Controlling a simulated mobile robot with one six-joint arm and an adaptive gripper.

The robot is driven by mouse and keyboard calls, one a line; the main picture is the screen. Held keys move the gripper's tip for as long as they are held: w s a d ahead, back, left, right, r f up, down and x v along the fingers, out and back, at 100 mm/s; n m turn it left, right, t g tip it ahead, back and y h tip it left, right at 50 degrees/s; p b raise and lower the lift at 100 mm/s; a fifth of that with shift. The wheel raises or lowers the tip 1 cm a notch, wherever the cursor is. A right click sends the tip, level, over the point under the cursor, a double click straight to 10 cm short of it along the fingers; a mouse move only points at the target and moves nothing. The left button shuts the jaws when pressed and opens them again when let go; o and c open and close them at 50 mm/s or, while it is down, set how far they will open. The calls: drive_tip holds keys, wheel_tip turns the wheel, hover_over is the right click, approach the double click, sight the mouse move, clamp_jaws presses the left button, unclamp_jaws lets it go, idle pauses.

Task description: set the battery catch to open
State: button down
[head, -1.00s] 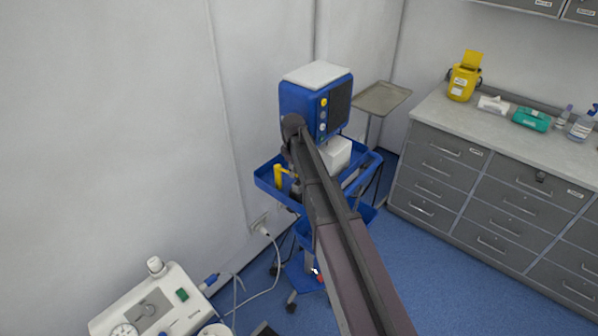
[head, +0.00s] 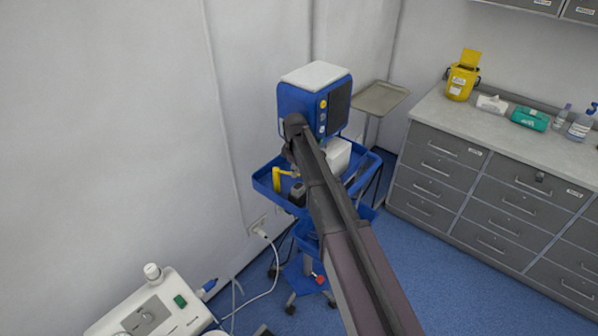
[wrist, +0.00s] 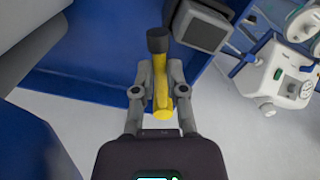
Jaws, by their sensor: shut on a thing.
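In the wrist view the yellow piece (wrist: 161,95) has a black end and lies between the two grey fingers of my gripper (wrist: 160,82). My gripper is shut on it. In the head view my own arm covers most of the gripper. A grey box with a dark face (wrist: 203,27) is beside the yellow piece; it also shows in the head view (head: 298,191). I cannot make out which part is the battery catch.
A blue device with a white top (head: 315,76) stands on the trolley behind my arm. A white box (head: 338,153) is right of my arm. The wall is close on the left. A metal tray stand (head: 380,98) and grey drawers (head: 470,185) are to the right.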

drive_tip(key=shift+d, duration=0.2)
drive_tip(key=c, duration=0.7)
unclamp_jaws()
drive_tip(key=shift+a, duration=0.15)
